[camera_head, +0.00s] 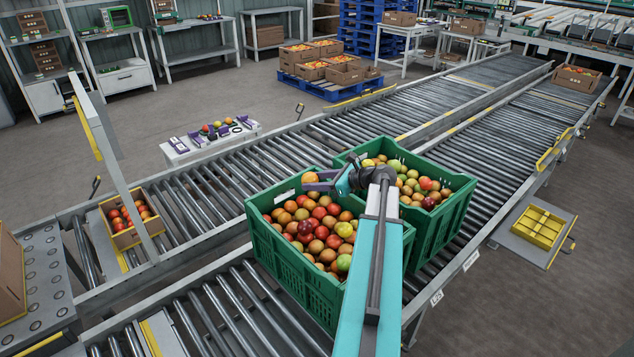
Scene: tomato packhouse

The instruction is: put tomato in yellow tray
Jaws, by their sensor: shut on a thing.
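My gripper (318,183) is shut on an orange tomato (310,177). It holds the tomato above the back edge of the left green crate (297,272), close to the right green crate (455,214). Both crates are full of red, orange, green and yellow tomatoes. The yellow tray (551,216) is divided into compartments and looks empty. It lies on a grey platform at the right, beside the conveyor and well away from my gripper. My arm hides part of both crates.
Roller conveyors (487,118) run under the crates and toward the back right. A cardboard box of red tomatoes (152,233) stands at the left. A small white table (209,146) holds several tomatoes and purple items. A blue pallet (337,92) bears several boxes behind.

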